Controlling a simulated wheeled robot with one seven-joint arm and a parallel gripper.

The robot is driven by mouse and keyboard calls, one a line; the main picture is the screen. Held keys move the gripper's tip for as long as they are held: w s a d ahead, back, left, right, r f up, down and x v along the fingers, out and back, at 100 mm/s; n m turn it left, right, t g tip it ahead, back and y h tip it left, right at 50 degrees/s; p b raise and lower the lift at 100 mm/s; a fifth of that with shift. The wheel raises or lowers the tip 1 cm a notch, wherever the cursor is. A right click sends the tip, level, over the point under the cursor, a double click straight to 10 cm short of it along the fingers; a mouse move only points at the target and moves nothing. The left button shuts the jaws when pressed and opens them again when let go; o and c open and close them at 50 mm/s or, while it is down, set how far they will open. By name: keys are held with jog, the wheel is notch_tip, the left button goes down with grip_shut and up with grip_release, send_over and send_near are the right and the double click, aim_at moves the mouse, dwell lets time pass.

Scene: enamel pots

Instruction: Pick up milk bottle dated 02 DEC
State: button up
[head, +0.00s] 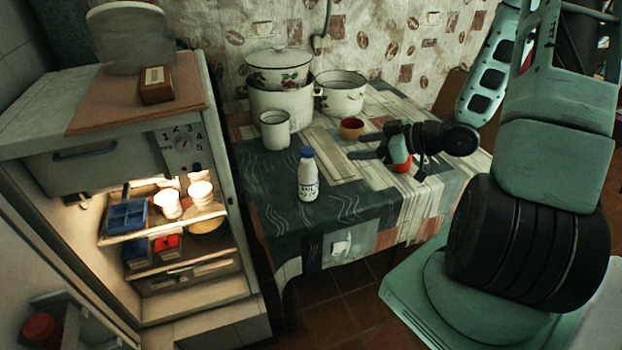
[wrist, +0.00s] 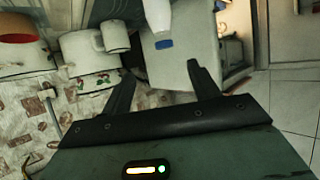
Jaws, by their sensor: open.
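A white milk bottle with a blue cap (head: 308,176) stands upright near the front of the table, left of my gripper in the head view. Its label has dark print, but the date is too small to read. In the wrist view the bottle (wrist: 158,14) appears at the top, cap downward in the picture, beyond my fingers. My gripper (head: 364,148) is open and empty above the table, apart from the bottle. Its two spread fingers also show in the wrist view (wrist: 157,80).
A white mug (head: 275,131), an orange-brown cup (head: 351,128) and enamel pots (head: 342,97) stand behind the bottle. A red item (head: 401,163) is partly hidden by my gripper. An open lit fridge (head: 240,240) is at left. The cloth (head: 275,185) left of the bottle is clear.

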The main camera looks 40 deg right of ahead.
aim_at(307, 155)
jog(key=shift+s+a+p+x, duration=0.15)
jog(key=shift+p+x, duration=0.35)
jog(key=shift+x, duration=3.55)
jog(key=shift+s+a+p+x, duration=0.1)
jog(key=shift+p+x, duration=0.4)
jog(key=shift+x, duration=3.6)
jog(key=shift+f+t, duration=0.1)
jog(key=shift+t, duration=0.2)
grip_shut()
